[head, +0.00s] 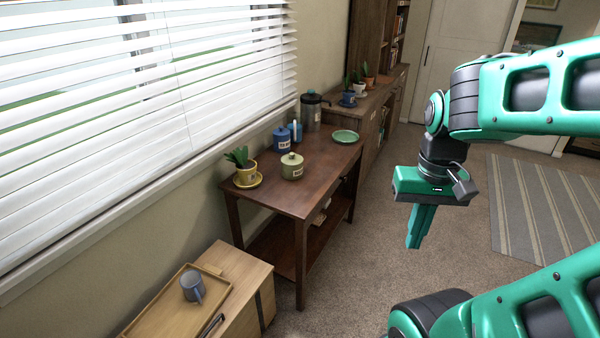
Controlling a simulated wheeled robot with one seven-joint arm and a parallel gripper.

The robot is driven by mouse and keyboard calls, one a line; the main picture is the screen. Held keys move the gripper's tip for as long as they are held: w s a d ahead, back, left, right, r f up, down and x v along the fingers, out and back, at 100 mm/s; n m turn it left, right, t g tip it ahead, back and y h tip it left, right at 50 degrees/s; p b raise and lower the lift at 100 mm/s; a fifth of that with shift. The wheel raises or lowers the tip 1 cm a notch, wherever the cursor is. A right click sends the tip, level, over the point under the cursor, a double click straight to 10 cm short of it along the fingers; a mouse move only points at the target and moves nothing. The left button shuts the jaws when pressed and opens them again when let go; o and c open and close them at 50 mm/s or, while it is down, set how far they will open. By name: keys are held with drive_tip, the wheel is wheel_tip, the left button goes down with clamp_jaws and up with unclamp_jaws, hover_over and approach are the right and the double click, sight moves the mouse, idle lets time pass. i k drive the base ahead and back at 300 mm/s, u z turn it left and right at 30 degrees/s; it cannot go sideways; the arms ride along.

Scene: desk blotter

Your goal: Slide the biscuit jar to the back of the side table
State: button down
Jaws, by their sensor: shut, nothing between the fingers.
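The side table (316,190) is dark brown wood with a lower shelf, against the wall below the window. A pale green lidded jar (292,167) with a small label stands upright near the middle of its top, towards the near end. A blue lidded jar (282,141) with a label stands behind it. The labels are too small to read surely, so I cannot tell for certain which is the biscuit jar. My gripper (414,243) hangs pointing down to the right of the table, apart from everything, its fingers together and empty.
A low cabinet with a tray (158,325) and mug (192,287) stands nearer. Carpet right of the table is clear.

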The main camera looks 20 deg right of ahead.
sight(289, 172)
drive_tip(key=i, duration=0.95)
drive_tip(key=z, duration=0.05)
